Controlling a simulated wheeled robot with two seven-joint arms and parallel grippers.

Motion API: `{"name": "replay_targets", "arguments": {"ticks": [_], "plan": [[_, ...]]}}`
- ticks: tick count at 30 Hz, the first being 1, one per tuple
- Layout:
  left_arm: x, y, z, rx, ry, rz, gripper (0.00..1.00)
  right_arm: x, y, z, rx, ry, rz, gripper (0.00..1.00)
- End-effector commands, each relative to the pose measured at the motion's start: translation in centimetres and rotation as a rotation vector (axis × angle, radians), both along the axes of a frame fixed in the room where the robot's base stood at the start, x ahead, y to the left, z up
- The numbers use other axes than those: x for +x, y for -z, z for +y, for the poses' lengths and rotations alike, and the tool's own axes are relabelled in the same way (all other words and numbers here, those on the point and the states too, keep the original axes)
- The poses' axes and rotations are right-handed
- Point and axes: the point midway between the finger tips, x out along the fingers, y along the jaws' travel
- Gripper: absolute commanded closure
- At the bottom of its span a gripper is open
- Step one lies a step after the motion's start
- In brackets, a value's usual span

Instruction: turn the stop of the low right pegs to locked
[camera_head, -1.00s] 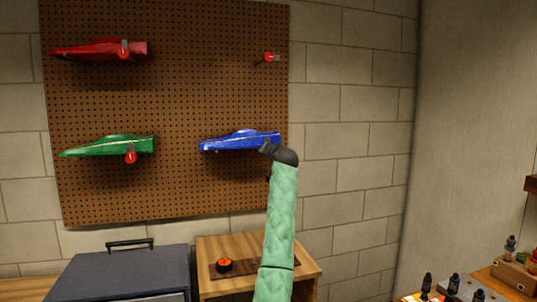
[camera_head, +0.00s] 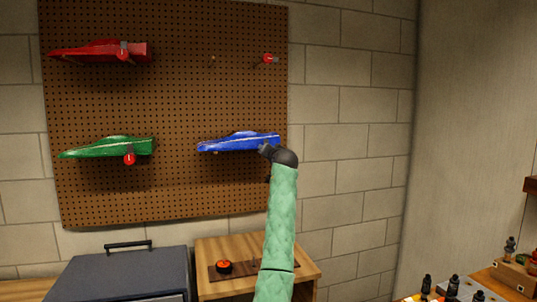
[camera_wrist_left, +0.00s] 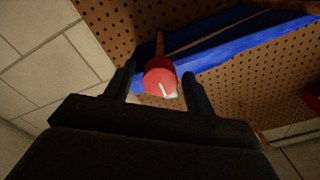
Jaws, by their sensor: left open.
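The blue car (camera_head: 240,142) hangs on the low right pegs of the pegboard. In the left wrist view its blue body (camera_wrist_left: 235,48) runs across the top right. My left gripper (camera_head: 268,152) is at the car's right end and hides the low right stop in the head view. In the left wrist view, my left gripper (camera_wrist_left: 159,72) is open, with one finger on each side of the round red stop (camera_wrist_left: 160,80). A pale lever on the stop points toward the lower right of that picture. Finger contact with the stop cannot be told. My right gripper is not in view.
The pegboard (camera_head: 180,100) also holds a red car (camera_head: 90,52) and a green car (camera_head: 108,147), each with a red stop. The upper right pegs, with a red stop (camera_head: 268,58), are empty. Below are a dark case (camera_head: 130,270) and a wooden cabinet (camera_head: 215,250).

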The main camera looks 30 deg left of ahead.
Motion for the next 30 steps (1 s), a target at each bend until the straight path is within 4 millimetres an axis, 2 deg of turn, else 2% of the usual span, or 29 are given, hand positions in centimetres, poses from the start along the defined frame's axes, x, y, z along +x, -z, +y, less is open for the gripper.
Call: {"name": "replay_targets", "arguments": {"ticks": [9,15,30], "plan": [[-2.9,0.3,-3.6,0.0,0.002,-0.001,0.45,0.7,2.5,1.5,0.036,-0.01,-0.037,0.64],[-4.2,0.2,-5.3,0.0,0.002,-0.001,0.45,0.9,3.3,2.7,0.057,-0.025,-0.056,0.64],[-4.6,0.1,-5.8,0.0,0.002,0.0,0.45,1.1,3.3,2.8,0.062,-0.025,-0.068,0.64]]}}
